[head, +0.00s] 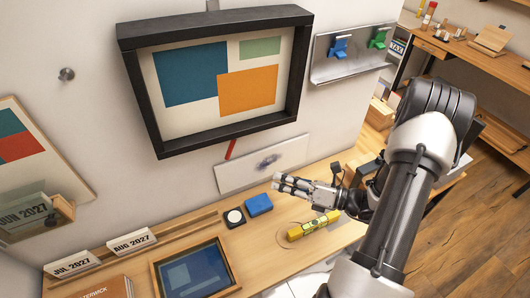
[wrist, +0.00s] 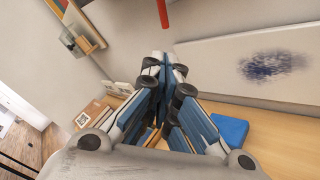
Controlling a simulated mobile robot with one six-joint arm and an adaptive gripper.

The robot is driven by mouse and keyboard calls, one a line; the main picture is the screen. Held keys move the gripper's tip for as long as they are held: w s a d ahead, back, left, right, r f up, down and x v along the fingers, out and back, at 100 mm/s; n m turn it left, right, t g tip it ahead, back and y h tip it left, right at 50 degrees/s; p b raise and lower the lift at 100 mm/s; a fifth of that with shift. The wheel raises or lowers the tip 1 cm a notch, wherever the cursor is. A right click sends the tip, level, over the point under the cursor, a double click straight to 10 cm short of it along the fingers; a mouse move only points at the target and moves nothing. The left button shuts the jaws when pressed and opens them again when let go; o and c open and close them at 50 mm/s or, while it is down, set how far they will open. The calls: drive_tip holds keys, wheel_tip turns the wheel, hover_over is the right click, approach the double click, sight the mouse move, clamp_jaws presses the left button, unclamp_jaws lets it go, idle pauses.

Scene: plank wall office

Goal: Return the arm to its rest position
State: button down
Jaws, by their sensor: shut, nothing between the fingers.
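My gripper (head: 280,183) is shut and empty. In the head view it is at the end of my arm, which reaches in from the lower right, and its fingers point left over the wooden desk (head: 207,254). It is above and behind a yellow spirit level (head: 314,225). In the wrist view the fingers of my gripper (wrist: 166,62) meet in the middle and point toward the wall.
A black-framed picture (head: 222,92) hangs on the wall. A blue block (head: 258,204), a black-and-white round item (head: 234,217) and a tablet-like frame (head: 195,269) lie on the desk. A metal shelf (head: 348,66) holds blue and green clips.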

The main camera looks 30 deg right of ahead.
drive_tip(key=shift+a, duration=0.1)
drive_tip(key=s+a+r+n+g+h+b, duration=0.1)
drive_tip(key=s+a+r+n+g, duration=0.3)
drive_tip(key=a+n+g, duration=0.4)
drive_tip(key=s+a+r+n+g+b, duration=0.2)
drive_tip(key=s+a+r+n+g, duration=0.3)
drive_tip(key=n, duration=0.5)
drive_tip(key=s+r+n+t+h+b, duration=0.1)
drive_tip(key=s+r+n+t+h, duration=0.1)
drive_tip(key=n+h, duration=0.3)
drive_tip(key=s+d+r+n+t+h+b, duration=0.1)
drive_tip(key=s+n+h, duration=0.4)
drive_tip(key=n, duration=0.8)
drive_tip(key=shift+s+d+r+t+h+b, duration=0.25)
drive_tip(key=shift+r+t+h+b, duration=0.35)
drive_tip(key=shift+t, duration=0.4)
